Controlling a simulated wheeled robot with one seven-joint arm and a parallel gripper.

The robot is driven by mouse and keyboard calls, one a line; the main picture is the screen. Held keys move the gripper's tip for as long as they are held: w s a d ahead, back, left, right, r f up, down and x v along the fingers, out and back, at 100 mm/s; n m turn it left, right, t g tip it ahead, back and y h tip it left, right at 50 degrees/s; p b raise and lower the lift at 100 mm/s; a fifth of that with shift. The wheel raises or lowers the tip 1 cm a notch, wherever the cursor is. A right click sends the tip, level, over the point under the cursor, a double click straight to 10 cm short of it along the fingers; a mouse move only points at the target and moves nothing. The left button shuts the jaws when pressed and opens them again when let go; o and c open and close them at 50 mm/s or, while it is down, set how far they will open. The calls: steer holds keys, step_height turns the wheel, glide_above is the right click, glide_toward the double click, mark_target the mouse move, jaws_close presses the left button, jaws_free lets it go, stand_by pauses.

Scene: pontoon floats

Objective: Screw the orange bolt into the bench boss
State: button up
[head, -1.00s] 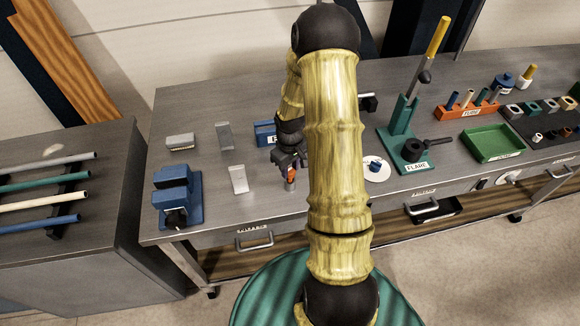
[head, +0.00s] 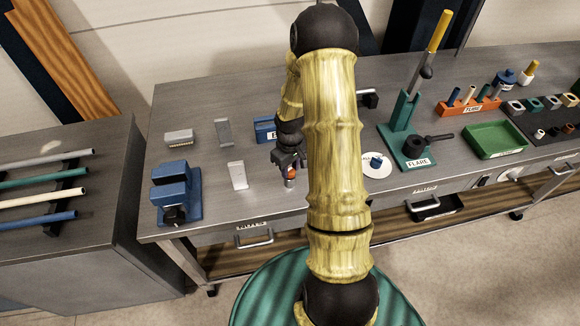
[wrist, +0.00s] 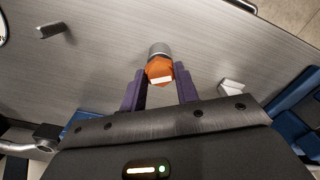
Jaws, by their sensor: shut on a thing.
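The orange bolt (head: 291,173) is held upright between the fingers of my gripper (head: 290,164) over the bench. In the wrist view the bolt's orange hex head (wrist: 160,69) lies between the two purple fingertips (wrist: 162,82), which are shut on it. A grey cylindrical boss (wrist: 158,48) shows right at the bolt, in line with it. In the head view the boss (head: 290,184) is a small grey shape under the bolt. I cannot tell how deep the bolt's thread sits, as the shank is hidden.
A blue vise (head: 177,194) and upright grey metal brackets (head: 237,174) stand left of my gripper. A blue block (head: 265,130) is behind it. Bench front is clear.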

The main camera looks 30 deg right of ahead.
mark_target(290, 171)
steer(key=shift+f, duration=0.25)
steer(key=o, duration=1.2)
step_height(290, 171, up, 17)
steer(key=b, duration=0.2)
steer(key=shift+r, duration=0.2)
steer(key=shift+a, duration=0.15)
steer(key=s+a+m+t, duration=0.2)
steer(key=s+a, duration=1)
steer(key=a, duration=0.1)
steer(key=shift+s+a+f+m+t, duration=0.2)
steer(key=shift+f+m+t, duration=0.1)
steer(key=shift+m, duration=0.1)
